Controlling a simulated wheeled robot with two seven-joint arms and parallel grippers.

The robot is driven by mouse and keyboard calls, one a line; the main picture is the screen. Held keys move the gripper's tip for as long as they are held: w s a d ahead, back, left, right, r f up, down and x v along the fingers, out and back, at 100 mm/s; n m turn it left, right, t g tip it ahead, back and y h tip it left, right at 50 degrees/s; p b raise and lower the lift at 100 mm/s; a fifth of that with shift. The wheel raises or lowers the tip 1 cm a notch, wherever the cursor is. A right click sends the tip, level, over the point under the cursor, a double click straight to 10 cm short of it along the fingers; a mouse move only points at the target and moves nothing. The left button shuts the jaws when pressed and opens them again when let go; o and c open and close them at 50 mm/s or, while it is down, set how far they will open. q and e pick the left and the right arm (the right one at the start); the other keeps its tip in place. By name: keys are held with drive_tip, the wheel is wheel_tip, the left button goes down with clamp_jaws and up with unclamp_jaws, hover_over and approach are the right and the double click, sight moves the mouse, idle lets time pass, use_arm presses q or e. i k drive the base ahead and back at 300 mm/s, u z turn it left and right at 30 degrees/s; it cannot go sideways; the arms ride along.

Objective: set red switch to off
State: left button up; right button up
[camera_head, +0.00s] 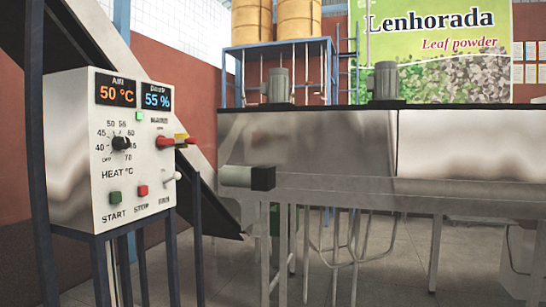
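The white control box (97,170) stands at the left, turned so that its front panel faces right of centre. A red switch (165,142) sticks out near the panel's right edge, under a small label too blurred to read. Its setting cannot be told for sure. Just right of it are a yellow piece (181,138) and another red knob (190,142), seemingly on the box's far side. Neither of my grippers is in view, and nothing touches the switch.
The panel also has a black heat dial (121,143), green start button (115,197), red stop button (143,190), white toggle (172,178) and lit displays (116,92). A metal tank (310,140) stands right. A grey cylinder with a black end (262,178) juts out before it.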

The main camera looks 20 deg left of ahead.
sight(162, 141)
drive_tip(key=z, duration=0.4)
drive_tip(key=i, duration=2.3)
drive_tip(key=u, duration=1.2)
drive_tip(key=i, duration=1.2)
drive_tip(key=u, duration=1)
